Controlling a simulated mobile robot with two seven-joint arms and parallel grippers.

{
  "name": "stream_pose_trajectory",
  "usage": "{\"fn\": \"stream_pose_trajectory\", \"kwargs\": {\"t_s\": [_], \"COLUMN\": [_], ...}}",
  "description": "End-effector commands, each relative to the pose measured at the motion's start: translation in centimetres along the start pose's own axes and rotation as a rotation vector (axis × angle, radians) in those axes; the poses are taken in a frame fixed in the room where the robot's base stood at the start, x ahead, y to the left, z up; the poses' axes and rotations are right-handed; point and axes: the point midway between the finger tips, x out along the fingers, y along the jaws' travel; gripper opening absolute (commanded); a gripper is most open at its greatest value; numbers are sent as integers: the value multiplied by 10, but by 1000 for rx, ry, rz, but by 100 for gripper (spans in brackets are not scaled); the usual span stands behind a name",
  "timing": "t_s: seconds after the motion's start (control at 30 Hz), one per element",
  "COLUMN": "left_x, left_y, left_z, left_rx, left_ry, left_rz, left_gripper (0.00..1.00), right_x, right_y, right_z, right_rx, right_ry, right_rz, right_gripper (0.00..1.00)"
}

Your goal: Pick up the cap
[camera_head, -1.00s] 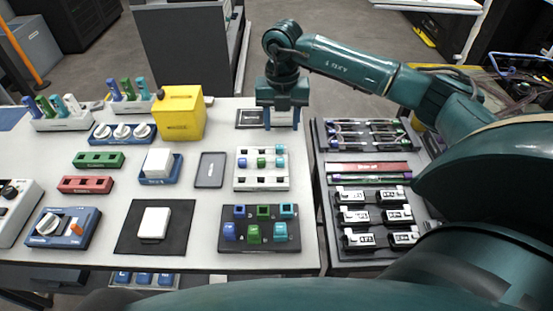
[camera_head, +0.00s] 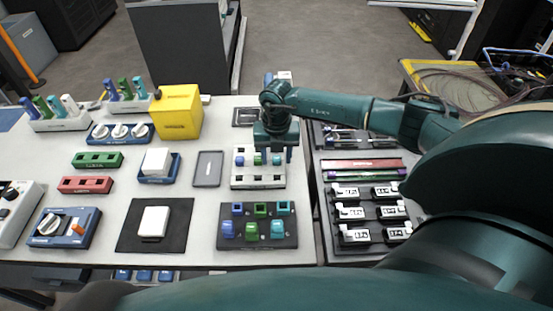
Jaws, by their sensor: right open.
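Small coloured caps sit in a white rack (camera_head: 258,183): a blue cap (camera_head: 240,160), a green cap (camera_head: 258,159) and a teal cap (camera_head: 276,159). Which of them is the task's cap, I cannot tell. My right gripper (camera_head: 274,151) is open and points down over the rack's back right part, close to the teal cap. It hides the rack's back right corner. I cannot tell whether the fingers touch anything. My left gripper is not in view.
A black tray (camera_head: 258,240) with blue, green and teal pieces lies in front of the rack. A grey flat plate (camera_head: 208,170) is to its left. A yellow box (camera_head: 178,113) stands at the back. Black trays with white-labelled parts (camera_head: 350,212) lie on the right.

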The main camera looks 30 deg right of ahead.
Motion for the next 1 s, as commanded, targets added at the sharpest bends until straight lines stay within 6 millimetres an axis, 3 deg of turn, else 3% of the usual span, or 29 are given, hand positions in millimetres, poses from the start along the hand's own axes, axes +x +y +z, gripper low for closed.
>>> {"fn": "stream_pose_trajectory", "kwargs": {"t_s": [0.17,0.7,1.0], "left_x": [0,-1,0], "left_y": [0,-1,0], "left_z": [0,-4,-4], "left_rx": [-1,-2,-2], "left_ry": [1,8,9], "left_rz": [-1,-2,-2], "left_gripper": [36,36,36], "right_x": [0,-1,-8], "right_y": [0,0,0], "right_z": [0,0,1], "right_rx": [0,1,2], "right_ry": [0,-1,-3], "right_rz": [0,0,1], "right_gripper": [47,4,4]}}
